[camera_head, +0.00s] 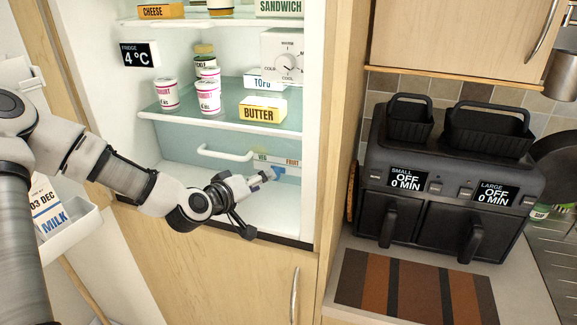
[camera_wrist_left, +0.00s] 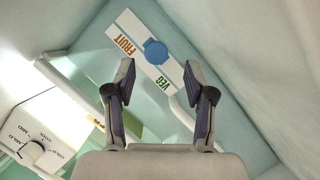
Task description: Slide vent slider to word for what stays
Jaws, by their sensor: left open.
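The vent slider is a blue knob (camera_wrist_left: 155,52) on a white strip (camera_wrist_left: 133,25) marked FRUIT at one end and VEG at the other. In the left wrist view the knob sits near the middle of the strip, between the words. In the head view the strip (camera_head: 289,162) is low inside the fridge, and the blue knob (camera_head: 279,171) shows beside the gripper. My left gripper (camera_wrist_left: 159,68) is open and empty; its fingertips appear on either side of the strip in the wrist view. Contact cannot be told. It also shows in the head view (camera_head: 268,175).
A white drawer handle (camera_head: 225,154) lies left of the strip. Above are a shelf with butter (camera_head: 263,108), yogurt pots (camera_head: 208,97), and a cooling dial (camera_head: 284,58). Milk (camera_head: 49,207) stands in the door bin. An air fryer (camera_head: 450,160) stands on the right counter.

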